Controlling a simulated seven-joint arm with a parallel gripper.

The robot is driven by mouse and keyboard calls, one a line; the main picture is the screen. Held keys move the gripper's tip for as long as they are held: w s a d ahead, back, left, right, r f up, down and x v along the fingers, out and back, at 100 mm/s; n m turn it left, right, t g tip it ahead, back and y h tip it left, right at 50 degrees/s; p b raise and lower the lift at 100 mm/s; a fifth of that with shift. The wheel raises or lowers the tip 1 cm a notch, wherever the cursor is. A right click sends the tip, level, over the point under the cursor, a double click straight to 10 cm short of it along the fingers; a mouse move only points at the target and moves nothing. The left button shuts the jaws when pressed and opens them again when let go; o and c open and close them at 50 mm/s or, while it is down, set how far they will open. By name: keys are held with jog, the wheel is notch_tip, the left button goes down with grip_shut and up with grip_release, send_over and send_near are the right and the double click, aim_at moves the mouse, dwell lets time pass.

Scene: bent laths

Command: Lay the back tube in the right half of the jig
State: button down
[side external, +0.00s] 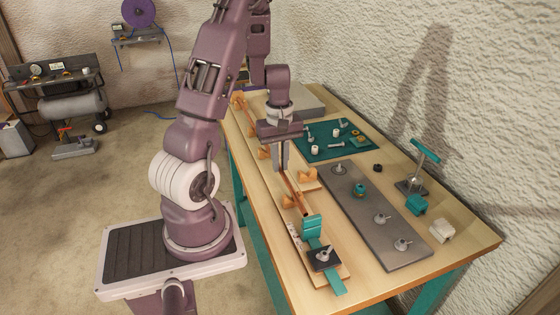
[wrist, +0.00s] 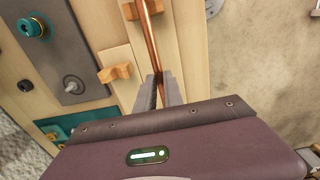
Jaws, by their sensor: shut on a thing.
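A thin copper tube (side external: 294,192) is held between the fingertips of my gripper (side external: 281,168). It also shows in the wrist view (wrist: 149,42), running from between the shut fingers (wrist: 159,88) up past the top edge. In the side view it slants down and right, toward a teal block (side external: 312,228). Wooden rests (side external: 307,175) of the jig stand near it, and one shows beside the tube in the wrist view (wrist: 115,73). The tube lies along or just above the narrow jig board (side external: 327,236); I cannot tell whether it touches the rests. Its rear end is hidden.
A grey plate (side external: 366,205) with knobs lies right of the jig. A green mat (side external: 322,153) with small parts is behind it. A toggle-like stand (side external: 418,165), a teal block (side external: 416,204) and a white block (side external: 442,231) stand at the right. Bare tabletop lies at the front right.

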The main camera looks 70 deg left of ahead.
jog(key=shift+f, duration=0.7)
dwell(0.5)
jog(key=c, duration=1.4)
grip_release()
jog(key=shift+r, duration=3.5)
